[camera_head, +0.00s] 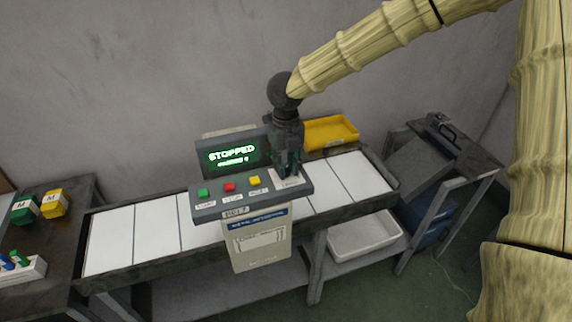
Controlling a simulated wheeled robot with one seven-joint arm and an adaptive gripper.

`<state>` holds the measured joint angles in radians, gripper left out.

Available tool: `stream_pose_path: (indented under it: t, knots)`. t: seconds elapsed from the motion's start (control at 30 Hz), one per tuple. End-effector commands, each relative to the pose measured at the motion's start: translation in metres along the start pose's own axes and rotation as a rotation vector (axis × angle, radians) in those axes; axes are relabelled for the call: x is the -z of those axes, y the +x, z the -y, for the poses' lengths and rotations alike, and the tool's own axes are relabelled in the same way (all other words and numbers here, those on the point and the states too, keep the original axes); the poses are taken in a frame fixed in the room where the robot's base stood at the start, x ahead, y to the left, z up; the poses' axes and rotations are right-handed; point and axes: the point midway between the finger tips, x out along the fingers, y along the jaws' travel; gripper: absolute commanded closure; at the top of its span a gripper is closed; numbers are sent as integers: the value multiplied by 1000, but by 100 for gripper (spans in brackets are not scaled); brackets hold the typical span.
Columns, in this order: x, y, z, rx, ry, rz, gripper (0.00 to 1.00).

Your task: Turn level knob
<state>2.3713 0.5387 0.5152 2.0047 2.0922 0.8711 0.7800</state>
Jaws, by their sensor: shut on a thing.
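A dark control panel (225,205) stands in front of the conveyor, with a green, a red and a yellow button in a row. Its screen (232,156) reads "STOPPED" in green, with a smaller line below that is too blurred to read fully. My gripper (288,172) points down at the panel's right end, to the right of the yellow button (254,181). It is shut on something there. The level knob itself is hidden by the fingers, so its setting cannot be seen.
The conveyor (108,240) with white segments runs behind the panel. A yellow bin (330,132) stands behind it, and a white bin (365,236) sits below. A dark slanted stand (440,155) is at right. Green and yellow boxes marked M (54,203) are at left.

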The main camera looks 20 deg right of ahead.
Motion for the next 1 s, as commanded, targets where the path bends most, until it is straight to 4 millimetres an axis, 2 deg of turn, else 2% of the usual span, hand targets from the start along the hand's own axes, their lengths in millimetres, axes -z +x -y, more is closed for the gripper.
stream_pose_path:
  t: [0.17,0.2,0.3,0.33,0.73,0.87,1.0]
  knots:
    - [-2,-2,0,0,0,4,99]
    - [-2,-2,0,0,0,4,74]
    - [-1,-1,0,0,-1,3,56]
    - [-1,-1,0,0,-1,3,52]
    - [-1,-6,0,0,-1,2,52]
    - [-1,-21,0,0,-1,5,52]
    - [-1,-45,0,-1,1,5,52]
